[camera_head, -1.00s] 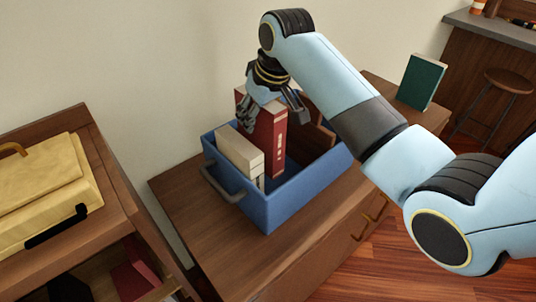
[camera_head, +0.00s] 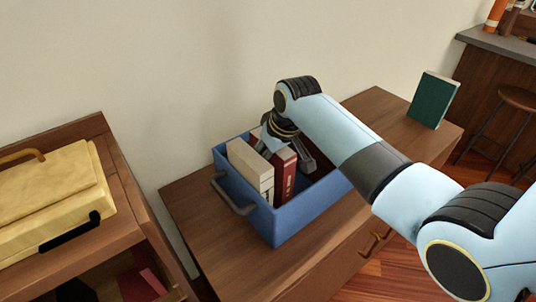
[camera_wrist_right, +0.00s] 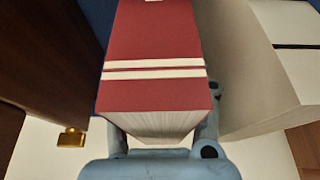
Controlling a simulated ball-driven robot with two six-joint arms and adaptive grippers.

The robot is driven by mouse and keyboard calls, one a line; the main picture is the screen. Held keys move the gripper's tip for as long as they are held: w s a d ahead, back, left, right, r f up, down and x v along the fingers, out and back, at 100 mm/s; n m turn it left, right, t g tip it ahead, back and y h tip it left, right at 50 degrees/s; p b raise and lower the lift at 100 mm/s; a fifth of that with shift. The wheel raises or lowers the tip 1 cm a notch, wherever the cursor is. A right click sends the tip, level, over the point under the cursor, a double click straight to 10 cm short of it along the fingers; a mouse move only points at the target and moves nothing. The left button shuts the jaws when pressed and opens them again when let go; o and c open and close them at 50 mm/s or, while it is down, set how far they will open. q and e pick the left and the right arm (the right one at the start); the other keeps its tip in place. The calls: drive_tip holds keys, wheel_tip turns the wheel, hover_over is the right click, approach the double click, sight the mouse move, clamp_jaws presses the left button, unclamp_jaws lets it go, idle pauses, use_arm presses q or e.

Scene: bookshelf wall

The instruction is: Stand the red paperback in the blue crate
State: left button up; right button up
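The red paperback (camera_head: 285,178) stands upright inside the blue crate (camera_head: 312,210), beside a cream book (camera_head: 248,166) on its left. Its lower part is hidden by the crate wall. My right gripper (camera_head: 286,152) reaches down into the crate from above, with its fingers around the red paperback. In the right wrist view, the red paperback (camera_wrist_right: 155,45) with two white bands lies between the fingers of the gripper (camera_wrist_right: 162,135), which look closed on its sides. The cream book (camera_wrist_right: 262,70) is close to one finger there. My left gripper is not in view.
The crate stands on a brown wooden cabinet (camera_head: 205,205) against the wall. A green book (camera_head: 432,100) stands at the cabinet's far right end. A yellow case (camera_head: 50,205) lies on the shelf unit at left. The cabinet top between crate and green book is clear.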

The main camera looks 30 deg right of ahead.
drive_tip(key=shift+o, duration=0.4)
drive_tip(key=shift+r, duration=0.15)
drive_tip(key=v, duration=1.2)
drive_tip(key=shift+s, duration=0.1)
